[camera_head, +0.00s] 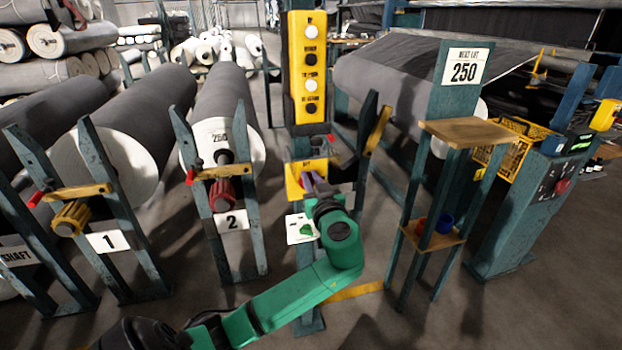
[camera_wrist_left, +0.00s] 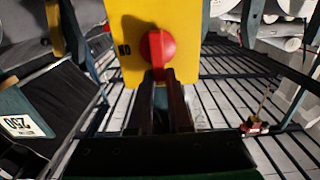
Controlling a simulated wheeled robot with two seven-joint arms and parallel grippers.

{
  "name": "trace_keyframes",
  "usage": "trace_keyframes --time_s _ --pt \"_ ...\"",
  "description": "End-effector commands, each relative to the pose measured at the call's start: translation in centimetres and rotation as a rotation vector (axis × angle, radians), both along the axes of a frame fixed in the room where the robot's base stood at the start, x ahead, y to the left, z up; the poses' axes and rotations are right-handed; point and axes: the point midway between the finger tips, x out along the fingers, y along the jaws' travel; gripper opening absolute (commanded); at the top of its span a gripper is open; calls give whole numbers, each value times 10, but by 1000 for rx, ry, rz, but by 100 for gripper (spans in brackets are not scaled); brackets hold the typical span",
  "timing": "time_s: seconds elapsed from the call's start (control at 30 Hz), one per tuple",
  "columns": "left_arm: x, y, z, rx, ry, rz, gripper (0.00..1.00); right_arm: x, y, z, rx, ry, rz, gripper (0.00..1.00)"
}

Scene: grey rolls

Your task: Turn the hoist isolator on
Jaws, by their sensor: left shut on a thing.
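The hoist isolator is a yellow box (camera_head: 293,181) on the teal post, below the button pendant. In the left wrist view the yellow plate (camera_wrist_left: 129,68) carries a red rotary knob (camera_wrist_left: 157,46). The knob's grip bar runs up and down in that picture. A black label that reads as an upside-down "ON" (camera_wrist_left: 124,49) sits left of the knob. My left gripper (camera_head: 311,183) is at the isolator box, and its fingers (camera_wrist_left: 164,85) are shut on the red knob's bar. The gripper hides most of the knob in the head view. My right gripper is not in view.
A yellow pendant (camera_head: 293,75) with several black and white buttons is just above the isolator. A teal stand with a wooden shelf (camera_head: 470,131) and a "250" sign (camera_head: 464,66) stands to the right. Grey rolls (camera_head: 222,98) on numbered stands fill the left.

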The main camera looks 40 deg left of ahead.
Motion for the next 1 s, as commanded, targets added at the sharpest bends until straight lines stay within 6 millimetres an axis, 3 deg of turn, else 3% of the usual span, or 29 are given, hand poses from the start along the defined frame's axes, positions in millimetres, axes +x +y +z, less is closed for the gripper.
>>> trace_keyframes --time_s 0.47,0.83,1.0 --pt "5 -4 -2 96 145 0 0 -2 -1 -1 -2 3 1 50" --pt "13 -10 -4 287 421 -1 0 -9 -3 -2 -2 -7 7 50" --pt "17 -12 -7 380 555 -2 0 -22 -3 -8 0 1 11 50"
